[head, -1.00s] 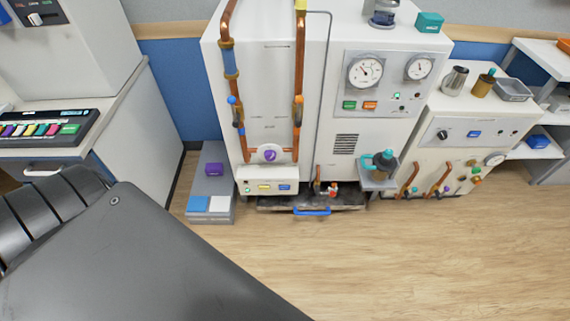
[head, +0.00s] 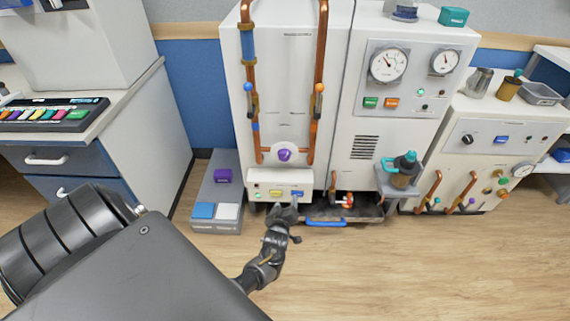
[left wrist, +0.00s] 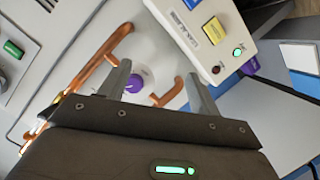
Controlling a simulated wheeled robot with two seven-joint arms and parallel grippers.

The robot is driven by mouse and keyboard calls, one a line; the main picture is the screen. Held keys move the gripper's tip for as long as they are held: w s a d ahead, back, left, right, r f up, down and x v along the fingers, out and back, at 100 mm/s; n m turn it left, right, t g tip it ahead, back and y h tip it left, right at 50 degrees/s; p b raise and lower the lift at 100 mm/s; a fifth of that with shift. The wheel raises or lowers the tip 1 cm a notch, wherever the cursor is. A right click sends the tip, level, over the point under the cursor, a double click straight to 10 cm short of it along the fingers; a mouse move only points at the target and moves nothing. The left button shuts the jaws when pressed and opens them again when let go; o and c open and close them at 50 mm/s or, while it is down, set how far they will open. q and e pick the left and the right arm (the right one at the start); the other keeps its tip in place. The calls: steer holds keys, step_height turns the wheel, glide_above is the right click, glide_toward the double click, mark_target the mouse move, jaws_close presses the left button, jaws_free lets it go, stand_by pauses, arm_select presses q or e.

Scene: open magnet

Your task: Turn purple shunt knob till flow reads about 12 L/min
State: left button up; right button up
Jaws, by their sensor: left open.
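The purple shunt knob (head: 285,155) sits on a round white plate between two copper pipes, low on the white cabinet. In the left wrist view the purple knob (left wrist: 135,83) shows beyond the fingers, in the gap between them. My left gripper (head: 283,208) is open and empty, below the knob and in front of the button panel; its fingers also show in the left wrist view (left wrist: 160,82). Two round dials, a larger one (head: 388,63) and a smaller one (head: 445,62), are on the cabinet front. Their readings are too small to tell. My right gripper is out of view.
A button panel (head: 279,184) juts out just below the knob. A tray with a blue handle (head: 325,222) lies at the cabinet's foot. A teal-lidded jug (head: 404,170) stands on a shelf to the right. Open wooden floor (head: 370,270) lies in front.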

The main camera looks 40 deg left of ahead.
mark_target(285, 158)
arm_select(q)
steer(key=w+a+r+n+t+y+b, duration=0.1)
steer(key=w+a+r+n+y, duration=0.1)
steer(key=r+n, duration=0.15)
steer(key=w+a+r+n+y+b, duration=0.1)
steer(key=a+r+n+y, duration=0.1)
steer(key=r, duration=0.3)
steer(key=shift+h, duration=0.3)
steer(key=b+x, duration=0.1)
steer(key=x, duration=0.8)
steer(key=shift+w+a+f+b, duration=0.1)
steer(key=shift+w+f+b, duration=0.1)
steer(key=shift+w+b, duration=0.2)
steer(key=shift+w+a, duration=0.5)
steer(key=shift+w, duration=0.05)
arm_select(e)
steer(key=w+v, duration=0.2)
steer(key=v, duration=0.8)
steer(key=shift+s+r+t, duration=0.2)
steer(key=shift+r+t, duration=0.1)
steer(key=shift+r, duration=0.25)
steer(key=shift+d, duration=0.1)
arm_select(q)
steer(key=shift+d+m, duration=0.1)
steer(key=shift+m, duration=0.15)
steer(key=c, duration=1)
